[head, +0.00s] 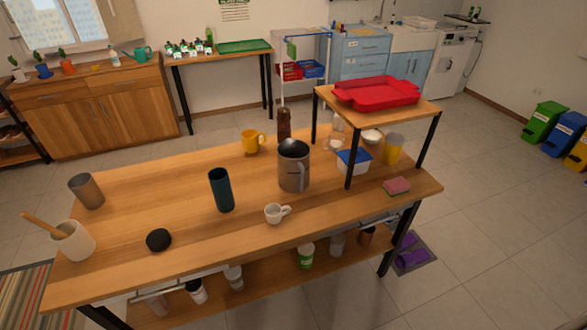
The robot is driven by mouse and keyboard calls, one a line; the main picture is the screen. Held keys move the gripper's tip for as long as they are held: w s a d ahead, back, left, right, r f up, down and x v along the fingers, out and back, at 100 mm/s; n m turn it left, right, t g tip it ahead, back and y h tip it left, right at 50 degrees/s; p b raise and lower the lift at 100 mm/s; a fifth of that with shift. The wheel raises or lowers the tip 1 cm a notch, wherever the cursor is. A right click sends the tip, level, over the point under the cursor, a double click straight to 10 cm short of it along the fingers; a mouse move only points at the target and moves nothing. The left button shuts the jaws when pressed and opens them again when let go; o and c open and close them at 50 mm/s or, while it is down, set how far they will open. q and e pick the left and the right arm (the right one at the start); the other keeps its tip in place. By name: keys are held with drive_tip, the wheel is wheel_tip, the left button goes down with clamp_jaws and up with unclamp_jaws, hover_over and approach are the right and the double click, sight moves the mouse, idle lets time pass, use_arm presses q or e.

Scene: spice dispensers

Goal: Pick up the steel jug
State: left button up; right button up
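The steel jug (292,172) stands upright on the wooden table (150,215), right of its middle. It is a tall grey-brown cylinder with a dark top and a handle on its front right side. Neither of my grippers is in the head view. Nothing is touching the jug from the front, and its whole near side is visible.
Around the jug are a dark teal cup (221,190), white cup (277,213), yellow mug (252,142) and brown pepper mill (284,122). A raised shelf (423,106) with a red tray (377,93) stands right, over a blue-white container (353,161).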

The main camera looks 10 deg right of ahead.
idle(0.5)
drive_tip(key=shift+a, duration=0.1)
drive_tip(key=c, duration=0.5)
